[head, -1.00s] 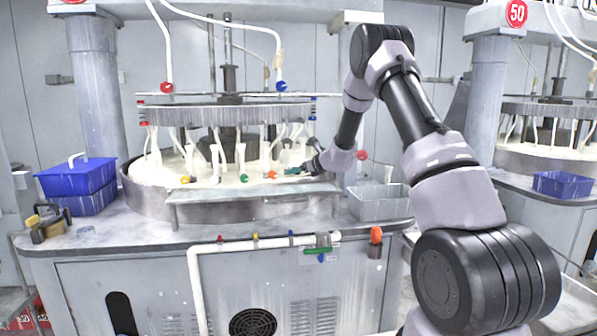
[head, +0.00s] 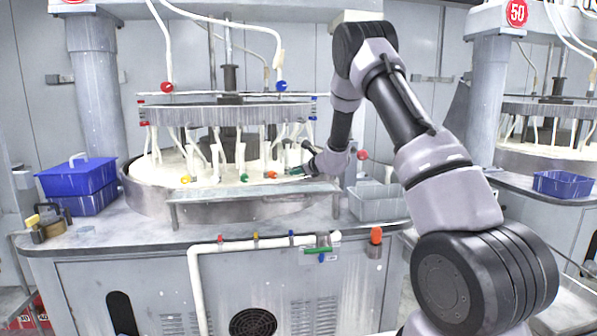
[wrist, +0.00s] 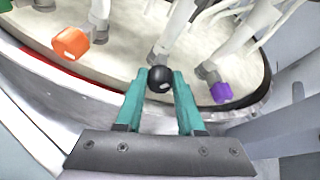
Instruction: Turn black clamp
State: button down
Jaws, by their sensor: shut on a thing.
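The black clamp (wrist: 160,78) is a small dark round knob at the foot of a white tube, at the rim of the platen. In the wrist view my gripper (wrist: 159,84) has its two teal fingers on either side of the black clamp, shut on it. In the head view my gripper (head: 297,171) is small at the right front of the round platen basin (head: 140,197), and the black clamp cannot be made out there.
An orange clamp (wrist: 70,42) lies to the left of the black one and a purple clamp (wrist: 221,92) to the right, both close. White tubes stand around them. A grey bin (head: 375,208) stands right of the basin, and blue bins (head: 78,178) stand at the left.

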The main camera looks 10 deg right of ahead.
jog(key=shift+s+a+n+t+h, duration=0.1)
jog(key=shift+n+t+h, duration=0.35)
jog(key=shift+n, duration=0.45)
jog(key=c, duration=0.5)
grip_release()
jog(key=shift+f, duration=0.1)
jog(key=shift+f, duration=0.1)
